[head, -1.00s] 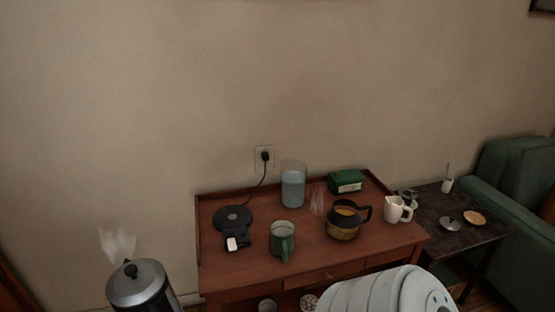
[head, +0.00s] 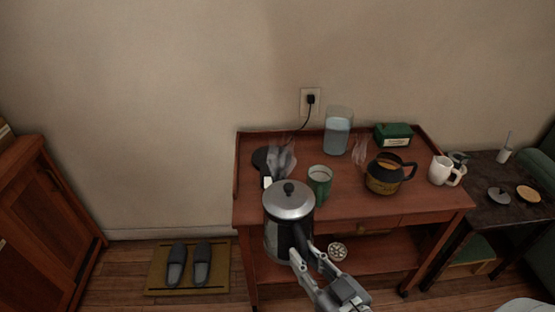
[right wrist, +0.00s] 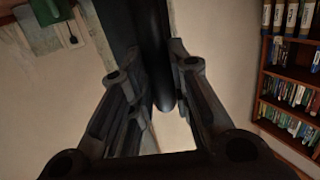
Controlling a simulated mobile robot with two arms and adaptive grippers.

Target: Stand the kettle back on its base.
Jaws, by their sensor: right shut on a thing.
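The silver and black kettle (head: 288,208) is upright in the head view, with steam rising near its lid. It is held in front of the wooden cabinet's front left part. My right gripper (head: 304,254) is shut on the kettle's black handle. The right wrist view shows the dark handle (right wrist: 158,75) between the two fingers. The black round base (head: 262,157) lies on the cabinet top at the left, behind the kettle and partly hidden by it and the steam. Its cord runs to the wall outlet (head: 310,101). My left gripper is not in view.
A green mug (head: 319,182) stands close right of the kettle. Further right are a glass coffee pot (head: 385,174), a white pitcher (head: 441,170), a water jug (head: 338,131) and a green box (head: 393,135). The cabinet top (head: 350,207) has a raised rim at left and back.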

